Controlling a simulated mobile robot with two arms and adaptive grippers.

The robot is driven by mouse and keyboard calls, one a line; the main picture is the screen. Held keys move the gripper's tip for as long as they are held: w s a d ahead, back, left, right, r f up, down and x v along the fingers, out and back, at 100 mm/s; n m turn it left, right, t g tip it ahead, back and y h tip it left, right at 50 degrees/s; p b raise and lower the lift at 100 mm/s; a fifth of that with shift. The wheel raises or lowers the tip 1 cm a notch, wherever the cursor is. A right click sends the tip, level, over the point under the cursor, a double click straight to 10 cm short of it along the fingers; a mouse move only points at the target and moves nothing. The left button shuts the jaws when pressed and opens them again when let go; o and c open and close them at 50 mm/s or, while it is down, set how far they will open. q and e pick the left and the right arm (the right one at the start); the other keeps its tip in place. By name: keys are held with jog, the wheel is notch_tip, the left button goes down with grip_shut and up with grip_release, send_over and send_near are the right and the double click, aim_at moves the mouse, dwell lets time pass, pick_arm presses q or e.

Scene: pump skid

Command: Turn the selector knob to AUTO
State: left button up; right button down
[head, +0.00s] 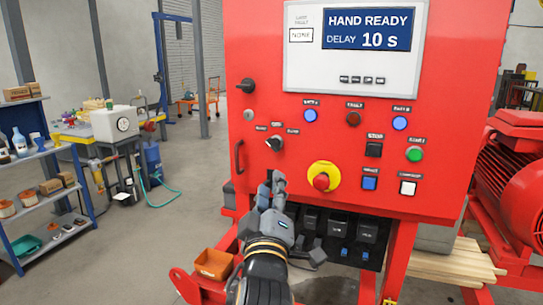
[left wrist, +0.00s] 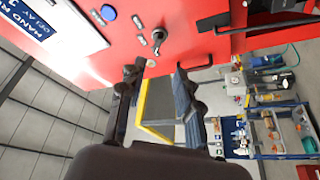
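The selector knob (head: 273,143) is a small black handle on a silver ring on the red panel (head: 270,40), with three small labels around its top that are too small to read surely. Its handle seems tilted to the upper left. The knob also shows in the left wrist view (left wrist: 158,36), beyond the fingertips. The display (head: 366,29) reads "HAND READY" and "DELAY 10 s". My left gripper (head: 275,182) is below the knob, apart from it. In the left wrist view its two fingers (left wrist: 157,68) are spread with nothing between them. My right gripper is not in view.
A larger black handle (head: 245,86) and a key switch (head: 248,115) sit above left of the knob. A bar handle (head: 239,157) is to its lower left. A yellow-ringed red emergency button (head: 322,179) is at lower right. Open floor lies left of the panel.

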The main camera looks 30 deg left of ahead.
aim_at(272, 148)
pick_arm(q)
jog(key=p+x, duration=0.1)
jog(key=x, duration=0.3)
jog(key=p+x, duration=0.1)
jog(key=x, duration=0.3)
jog(key=p+x, duration=0.1)
jog(key=x, duration=0.3)
jog(key=shift+a+r+p, duration=0.15)
jog(key=shift+r+p, duration=0.15)
jog(key=shift+r, duration=0.05)
jog(key=shift+w+a, duration=0.35)
jog(key=shift+w, duration=0.2)
grip_shut()
